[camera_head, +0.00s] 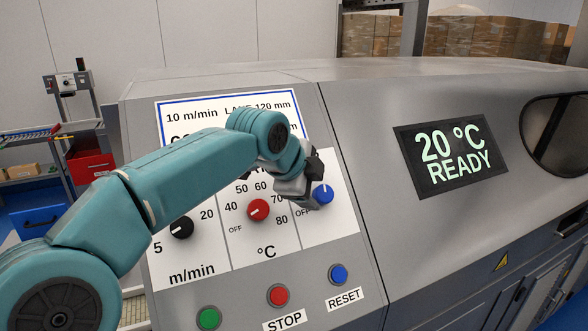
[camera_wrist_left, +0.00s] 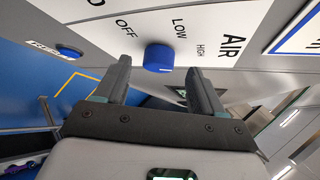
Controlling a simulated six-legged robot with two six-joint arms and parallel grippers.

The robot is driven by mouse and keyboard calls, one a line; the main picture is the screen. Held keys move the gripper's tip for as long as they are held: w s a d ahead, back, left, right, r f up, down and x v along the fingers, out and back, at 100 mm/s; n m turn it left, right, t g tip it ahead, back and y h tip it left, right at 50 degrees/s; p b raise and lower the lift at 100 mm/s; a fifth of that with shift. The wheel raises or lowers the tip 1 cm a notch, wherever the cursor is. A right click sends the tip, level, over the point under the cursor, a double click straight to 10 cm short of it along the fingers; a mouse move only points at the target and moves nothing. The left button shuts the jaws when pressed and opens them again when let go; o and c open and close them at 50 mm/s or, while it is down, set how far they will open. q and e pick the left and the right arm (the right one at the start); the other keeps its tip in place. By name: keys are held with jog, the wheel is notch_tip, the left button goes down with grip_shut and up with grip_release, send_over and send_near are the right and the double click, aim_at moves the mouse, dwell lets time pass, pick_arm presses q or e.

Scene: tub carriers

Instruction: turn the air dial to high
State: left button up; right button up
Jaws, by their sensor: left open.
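The air dial is a blue round knob (camera_head: 323,194) on the right of the white control panel, and it also shows in the left wrist view (camera_wrist_left: 159,58). OFF, LOW and HIGH are printed around it beside the word AIR. In the head view its white mark points roughly upward; the LOW and HIGH labels there are hidden by my arm. My left gripper (camera_head: 313,182) is at the dial, and in the left wrist view the gripper (camera_wrist_left: 159,66) is open with one finger on each side of the knob. Contact cannot be told. My right gripper is out of view.
A red temperature dial (camera_head: 258,210) and a black speed dial (camera_head: 182,228) sit left of the air dial. Below are green (camera_head: 208,318), red (camera_head: 278,296) and blue (camera_head: 338,274) buttons. The screen (camera_head: 454,155) reads 20 °C READY.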

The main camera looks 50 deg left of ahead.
pick_arm(q)
jog(key=v, duration=1.3)
jog(key=shift+s+r, duration=0.2)
jog(key=shift+s, duration=0.05)
jog(key=shift+w, duration=0.1)
jog(key=shift+f, duration=0.1)
